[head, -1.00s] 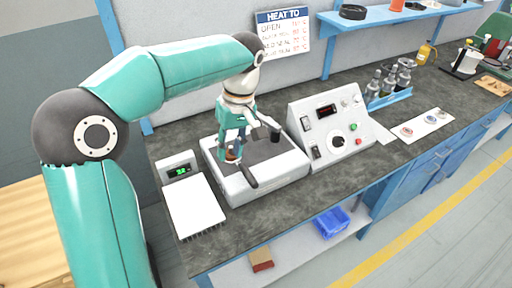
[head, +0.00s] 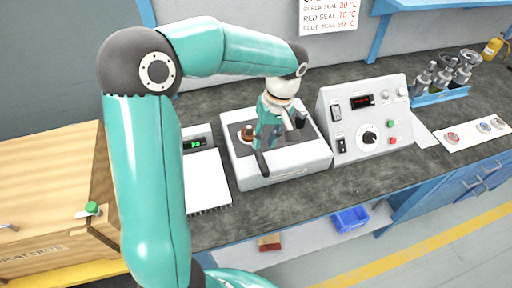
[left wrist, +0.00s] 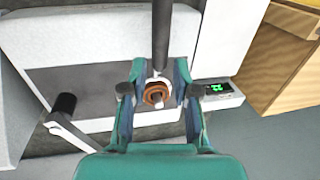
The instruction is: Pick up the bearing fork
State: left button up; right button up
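The bearing fork (head: 263,164) has a dark rod handle that reaches over the front edge of a white heater box (head: 285,176). In the left wrist view the fork's dark handle (left wrist: 161,35) comes down from the top to a light-coloured end beside a copper-brown ring (left wrist: 155,97). My left gripper (head: 264,143) is over the box, close to the fork. In the left wrist view its fingers (left wrist: 159,92) are spread to either side of the ring and the fork's end, with gaps on both sides. Contact cannot be seen. My right gripper is not in view.
A scale with a white plate (head: 207,182) and green readout stands left of the box. A control panel (head: 365,122) stands to the right. A black cylinder (left wrist: 65,104) with a metal lever is on the box. Bottles and a card with discs are farther right.

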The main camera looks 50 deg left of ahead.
aim_at(260, 153)
pick_arm(q)
jog(key=shift+s+a+f, duration=0.1)
jog(key=shift+s+f, duration=0.05)
jog(key=shift+f, duration=0.4)
jog(key=shift+s+f, duration=0.15)
jog(key=shift+f, duration=0.35)
jog(key=shift+s+a+f+p, duration=0.2)
jog(key=shift+f+p, duration=0.1)
jog(key=shift+f, duration=1)
jog(key=shift+s+a+f+p, duration=0.15)
jog(key=shift+f+p, duration=0.15)
jog(key=shift+f, duration=0.95)
jog(key=shift+w, duration=0.1)
grip_shut()
